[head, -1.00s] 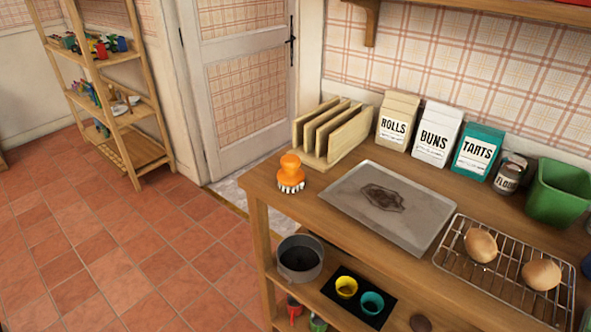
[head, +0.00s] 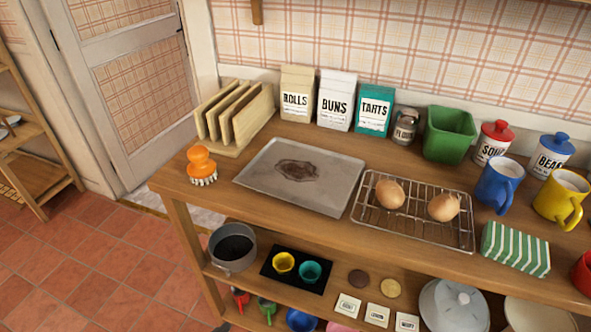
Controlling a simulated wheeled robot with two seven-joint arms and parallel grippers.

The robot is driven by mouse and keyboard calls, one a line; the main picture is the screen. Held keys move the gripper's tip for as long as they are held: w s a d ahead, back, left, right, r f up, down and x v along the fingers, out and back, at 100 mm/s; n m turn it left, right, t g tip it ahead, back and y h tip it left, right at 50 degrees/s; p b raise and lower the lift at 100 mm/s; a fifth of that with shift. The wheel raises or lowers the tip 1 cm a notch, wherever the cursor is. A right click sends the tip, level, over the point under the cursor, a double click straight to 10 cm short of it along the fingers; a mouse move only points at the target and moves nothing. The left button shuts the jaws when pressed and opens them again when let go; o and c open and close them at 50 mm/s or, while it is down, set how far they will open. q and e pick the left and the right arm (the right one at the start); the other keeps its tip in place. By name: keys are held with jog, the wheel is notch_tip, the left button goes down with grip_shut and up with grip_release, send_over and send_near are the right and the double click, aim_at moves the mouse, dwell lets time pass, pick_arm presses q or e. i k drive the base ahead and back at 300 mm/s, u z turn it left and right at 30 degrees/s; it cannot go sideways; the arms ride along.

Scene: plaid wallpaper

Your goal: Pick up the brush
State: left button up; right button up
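The brush (head: 201,165) has a rounded orange handle and short pale bristles. It stands bristles down on the wooden counter (head: 190,190), near its left end. It is just left of the grey baking tray (head: 268,185) and in front of the wooden rack (head: 233,120). Nothing covers the brush. Neither of my grippers shows in the head view.
A wire rack (head: 415,222) with two buns stands right of the tray. Bags, a green bin (head: 448,135), jars and mugs line the back and right. A lower shelf holds a grey pot (head: 232,248) and cups. Tiled floor (head: 100,275) is clear at left.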

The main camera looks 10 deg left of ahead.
aim_at(201, 167)
jog(key=k, duration=0.5)
jog(key=u, duration=1.75)
jog(key=i, duration=1.2)
jog(key=z, duration=2.15)
